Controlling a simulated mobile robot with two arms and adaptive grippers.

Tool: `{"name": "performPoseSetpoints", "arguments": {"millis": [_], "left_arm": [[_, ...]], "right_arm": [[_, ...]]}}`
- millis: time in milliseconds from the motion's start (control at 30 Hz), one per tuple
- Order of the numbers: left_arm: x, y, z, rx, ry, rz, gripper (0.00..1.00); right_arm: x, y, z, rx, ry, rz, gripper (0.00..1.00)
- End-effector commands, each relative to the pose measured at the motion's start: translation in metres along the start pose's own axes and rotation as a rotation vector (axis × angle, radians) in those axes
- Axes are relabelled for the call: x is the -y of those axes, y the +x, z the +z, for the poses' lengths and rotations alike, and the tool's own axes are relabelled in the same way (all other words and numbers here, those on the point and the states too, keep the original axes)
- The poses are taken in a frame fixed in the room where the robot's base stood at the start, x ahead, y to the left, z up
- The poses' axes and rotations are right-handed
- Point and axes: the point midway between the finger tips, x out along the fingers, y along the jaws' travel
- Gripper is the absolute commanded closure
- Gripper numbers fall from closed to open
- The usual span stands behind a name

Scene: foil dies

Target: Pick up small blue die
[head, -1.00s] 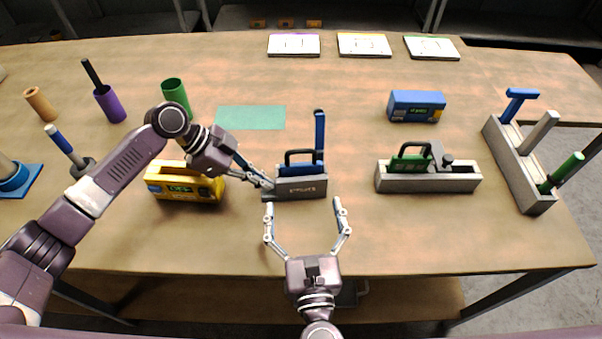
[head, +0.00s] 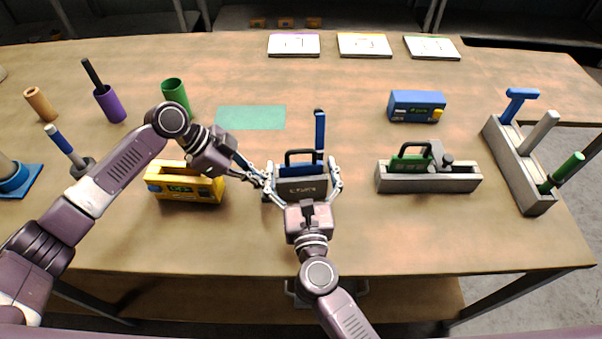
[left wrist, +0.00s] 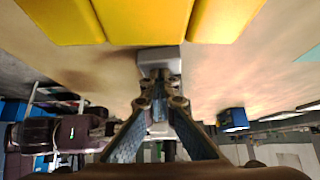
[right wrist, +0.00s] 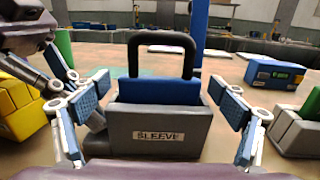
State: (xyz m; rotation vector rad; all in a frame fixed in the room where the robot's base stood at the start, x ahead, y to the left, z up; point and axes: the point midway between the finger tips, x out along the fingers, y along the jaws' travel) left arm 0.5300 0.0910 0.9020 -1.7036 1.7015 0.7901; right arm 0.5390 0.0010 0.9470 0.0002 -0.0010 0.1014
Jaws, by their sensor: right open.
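The blue die (head: 298,170) sits in a grey holder labelled SLEEVE (head: 303,189), with a black handle on top. In the right wrist view the blue die (right wrist: 160,91) shows above the front wall of the holder (right wrist: 160,137). My right gripper (head: 302,166) is open and empty, its fingers apart on the left and right sides of the die and holder. My left gripper (head: 266,183) is at the holder's left end, its fingers closed on a grey part there. In the left wrist view that grey part (left wrist: 160,60) shows at the fingertips.
A yellow box (head: 180,187) stands left of the holder. A grey tray with a green die (head: 428,180) stands to the right, with a blue box (head: 416,105) behind it. A blue post (head: 319,132) rises behind the die. The front right of the table is bare.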

Motion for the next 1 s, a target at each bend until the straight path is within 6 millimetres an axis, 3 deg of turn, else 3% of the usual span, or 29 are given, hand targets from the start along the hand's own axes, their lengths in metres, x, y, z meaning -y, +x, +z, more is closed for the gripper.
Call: {"name": "performPoseSetpoints", "arguments": {"millis": [67,600,1000], "left_arm": [[-0.0038,0.0042,0.0065,0.011,-0.006,0.011,1.0],[-0.0038,0.0042,0.0066,0.012,-0.006,0.011,1.0],[-0.0037,0.004,0.0065,0.012,-0.006,0.01,1.0]], "right_arm": [[0.0,-0.0003,-0.0007,0.0,0.0,0.0,0.1],[0.0,-0.0007,-0.0007,0.0,0.0,0.0,0.7],[-0.0004,-0.0003,0.0092,0.003,0.003,-0.001,0.71]]}}
